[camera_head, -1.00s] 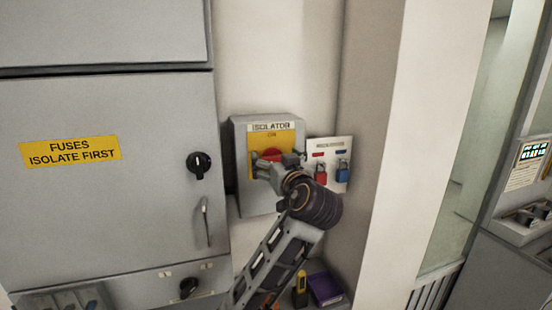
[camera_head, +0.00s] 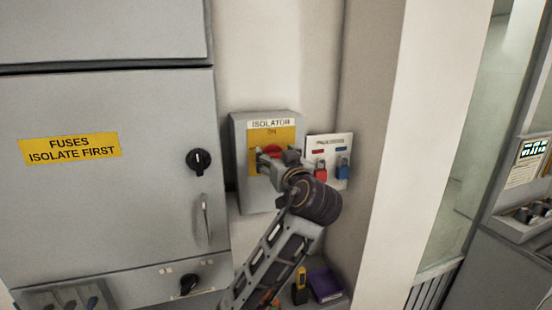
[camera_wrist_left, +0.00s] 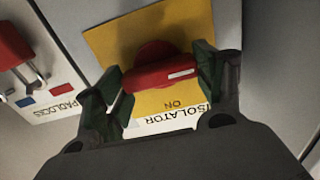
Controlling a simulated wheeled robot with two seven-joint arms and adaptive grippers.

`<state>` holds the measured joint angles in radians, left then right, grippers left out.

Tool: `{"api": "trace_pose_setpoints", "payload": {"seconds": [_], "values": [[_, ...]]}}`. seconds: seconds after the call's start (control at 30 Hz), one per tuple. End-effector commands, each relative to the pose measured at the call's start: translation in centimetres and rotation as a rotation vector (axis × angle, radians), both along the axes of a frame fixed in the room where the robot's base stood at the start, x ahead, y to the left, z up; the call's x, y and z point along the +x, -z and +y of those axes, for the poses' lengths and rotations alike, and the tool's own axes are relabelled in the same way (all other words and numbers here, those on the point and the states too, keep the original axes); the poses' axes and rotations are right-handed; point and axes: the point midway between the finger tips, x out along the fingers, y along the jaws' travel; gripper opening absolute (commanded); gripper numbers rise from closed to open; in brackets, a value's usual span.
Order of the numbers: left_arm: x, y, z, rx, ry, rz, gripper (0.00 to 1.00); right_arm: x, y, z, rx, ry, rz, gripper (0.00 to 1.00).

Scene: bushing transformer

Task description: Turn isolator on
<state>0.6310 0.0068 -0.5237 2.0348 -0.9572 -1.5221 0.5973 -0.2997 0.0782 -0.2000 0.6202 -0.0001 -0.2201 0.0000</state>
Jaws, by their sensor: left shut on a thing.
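The isolator (camera_head: 240,150) is a grey wall box with a yellow plate labelled "ISOLATOR" and "ON". Its red rotary handle (camera_head: 272,151) is partly hidden behind my left gripper (camera_head: 272,160) in the head view. In the left wrist view the red handle (camera_wrist_left: 160,76) lies across the yellow plate (camera_wrist_left: 120,40), slightly tilted, with a white mark near its right end. The fingers of my left gripper (camera_wrist_left: 158,85) are on both ends of the handle, shut on it. My right gripper is not in view.
A padlock board (camera_head: 330,143) with a red padlock (camera_head: 321,172) and a blue padlock (camera_head: 342,170) hangs just right of the isolator. A grey cabinet (camera_head: 110,200) with a black knob stands at left. Small items, including a purple box (camera_head: 324,284), lie below.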

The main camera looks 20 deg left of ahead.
Motion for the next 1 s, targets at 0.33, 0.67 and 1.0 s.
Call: {"api": "trace_pose_setpoints", "payload": {"seconds": [0.33, 0.67, 1.0], "values": [[0.02, 0.09, -0.05, 0.099, -0.001, 0.069, 0.46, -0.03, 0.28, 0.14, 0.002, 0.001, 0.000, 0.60], [0.11, 0.11, -0.13, 0.282, 0.000, 0.193, 0.46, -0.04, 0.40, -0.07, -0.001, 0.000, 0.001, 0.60], [0.17, 0.14, -0.27, 0.496, 0.001, 0.338, 0.46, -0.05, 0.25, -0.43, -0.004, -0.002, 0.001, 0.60]]}}
